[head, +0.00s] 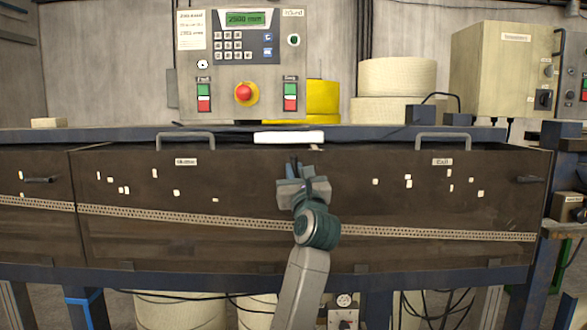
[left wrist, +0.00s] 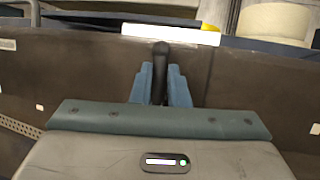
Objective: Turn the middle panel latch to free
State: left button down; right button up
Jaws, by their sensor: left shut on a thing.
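The wide brown middle panel (head: 250,185) stands upright across the front of the machine in the head view. My left gripper (head: 296,168) is at the panel's upper middle. In the left wrist view, its two blue fingers (left wrist: 160,85) are shut around a dark latch handle (left wrist: 161,56). The handle's top shows above the fingers and appears upright in that view; its lower part is hidden between them. A white block (left wrist: 170,33) lies just above the handle, and it also shows in the head view (head: 289,138). My right gripper is not in view.
Grey bar handles (head: 186,137) (head: 443,137) stand on the panel's top edge. Dark side latches (head: 40,180) (head: 528,180) lie about level near both ends. A control box with a red stop button (head: 243,93) stands behind.

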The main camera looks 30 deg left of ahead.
pick_arm(q)
jog(key=shift+m, duration=0.4)
jog(key=shift+d, duration=0.1)
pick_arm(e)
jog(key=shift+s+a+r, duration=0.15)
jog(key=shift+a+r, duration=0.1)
pick_arm(q)
jog(key=shift+t, duration=0.3)
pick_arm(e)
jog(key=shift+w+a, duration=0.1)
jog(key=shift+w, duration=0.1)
pick_arm(q)
jog(key=c, duration=1.4)
grip_release()
jog(key=shift+w, duration=0.1)
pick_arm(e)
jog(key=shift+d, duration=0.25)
